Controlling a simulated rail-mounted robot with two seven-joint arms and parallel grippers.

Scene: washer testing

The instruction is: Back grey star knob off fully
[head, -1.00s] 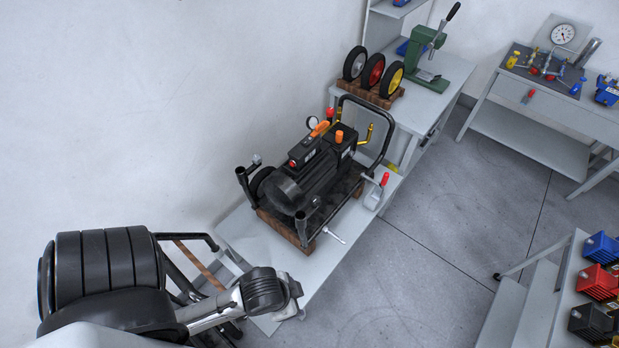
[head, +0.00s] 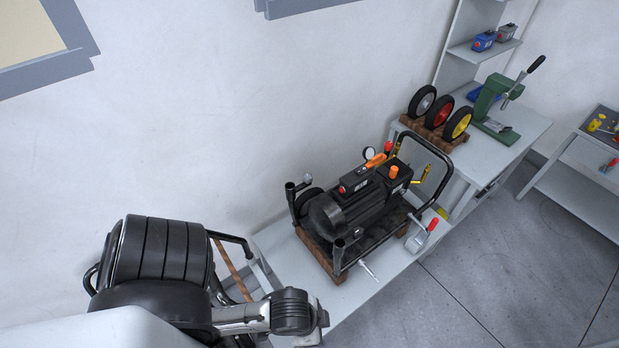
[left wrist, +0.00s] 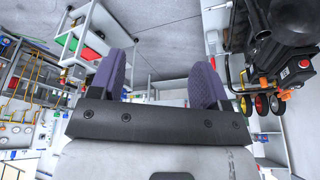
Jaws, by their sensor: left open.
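The pressure washer (head: 350,208), black with orange and red caps, sits on wooden blocks on a grey bench. A small grey knob-like piece (head: 306,179) shows at its left post; it is too small to tell whether it is star-shaped. A silver T-shaped piece (head: 368,271) sticks out at the near post. My left gripper (left wrist: 160,78) is open and empty, its purple-padded fingers wide apart. In the head view its arm ends near the bench's near end, clear of the washer. The washer (left wrist: 275,40) also shows at upper right in the left wrist view. My right gripper is not in view.
A grey clamp with a red handle (head: 423,236) stands on the bench beside the washer. Three wheels (head: 438,112) on a wooden block and a green press (head: 494,110) are behind. A white wall (head: 230,110) runs close along the far side. The floor to the right is open.

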